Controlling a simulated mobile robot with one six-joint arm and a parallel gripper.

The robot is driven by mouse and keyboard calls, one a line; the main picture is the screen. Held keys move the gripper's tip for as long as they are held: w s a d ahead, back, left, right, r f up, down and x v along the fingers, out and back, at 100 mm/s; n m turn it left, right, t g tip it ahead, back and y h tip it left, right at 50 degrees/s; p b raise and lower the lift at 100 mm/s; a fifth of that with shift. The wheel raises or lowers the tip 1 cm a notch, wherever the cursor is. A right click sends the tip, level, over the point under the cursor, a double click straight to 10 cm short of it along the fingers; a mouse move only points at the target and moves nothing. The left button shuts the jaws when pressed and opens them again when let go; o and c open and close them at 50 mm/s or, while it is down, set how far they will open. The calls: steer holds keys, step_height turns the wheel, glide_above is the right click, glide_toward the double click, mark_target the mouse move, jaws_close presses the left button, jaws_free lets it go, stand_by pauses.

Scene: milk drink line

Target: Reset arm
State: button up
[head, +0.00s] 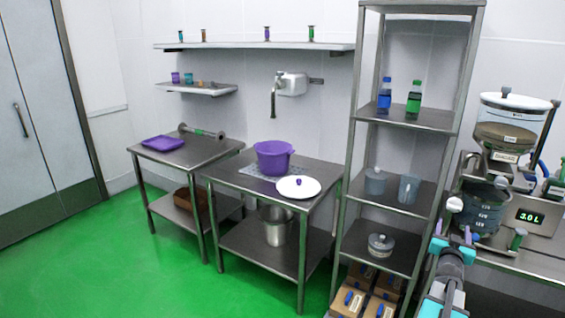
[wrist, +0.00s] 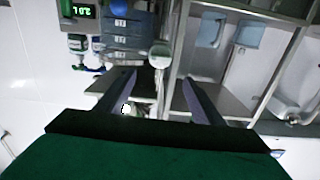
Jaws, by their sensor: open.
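My gripper (wrist: 158,77) is open in the wrist view, with its two dark fingers apart and nothing held between them. In the head view my arm rises at the lower right, with my gripper (head: 469,236) in front of the dispensing station. A graduated clear jug (head: 482,212) stands close behind it, under a hopper (head: 508,135). I cannot tell from the head view how wide the gap to the jug is. The wrist view is tilted and shows the station's green display (wrist: 77,10) at upper left.
A tall steel rack (head: 345,190) with bottles, clear cups and boxes stands left of my arm. A steel table (head: 325,175) with a purple pot (head: 273,157) and white lid (head: 298,187) is farther left. Green floor (head: 130,270) is open at lower left.

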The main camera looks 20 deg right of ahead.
steer(key=w+a+f+n+t+y+b, duration=0.1)
steer(key=w+a+f+n+y, duration=0.15)
steer(key=w+a+f, duration=0.65)
steer(key=w+a+f+n+t+y+b, duration=0.1)
steer(key=w+a+f+t+y, duration=0.15)
steer(key=w+a+f, duration=0.65)
steer(key=w+a+f+n+g+y, duration=0.1)
steer(key=a+f+y, duration=0.1)
steer(key=a+f, duration=0.5)
steer(key=w+a+f+n+g+y, duration=0.1)
steer(key=a+f, duration=0.2)
steer(key=a, duration=0.7)
steer(key=w+a+f+g+y, duration=0.1)
steer(key=a+f+y, duration=0.1)
steer(key=a+f, duration=0.5)
steer(key=s+a+f+n+g+y+b, duration=0.15)
steer(key=s+a+f+g, duration=0.25)
steer(key=s+a+f, duration=0.6)
steer(key=s+a+f+n+g+y+b, duration=0.15)
steer(key=s+a+f+g, duration=0.25)
steer(key=s+a+f, duration=0.6)
steer(key=s+a+r+n+g, duration=0.1)
steer(key=s+a+g, duration=0.2)
steer(key=s, duration=0.7)
steer(key=s+a+r+n+g+y, duration=0.1)
steer(key=s+a+g, duration=0.3)
steer(key=s, duration=0.5)
steer(key=shift+s+a+n+g+y+p, duration=0.3)
steer(key=shift+s+n+g+p, duration=0.1)
steer(key=shift+g, duration=0.55)
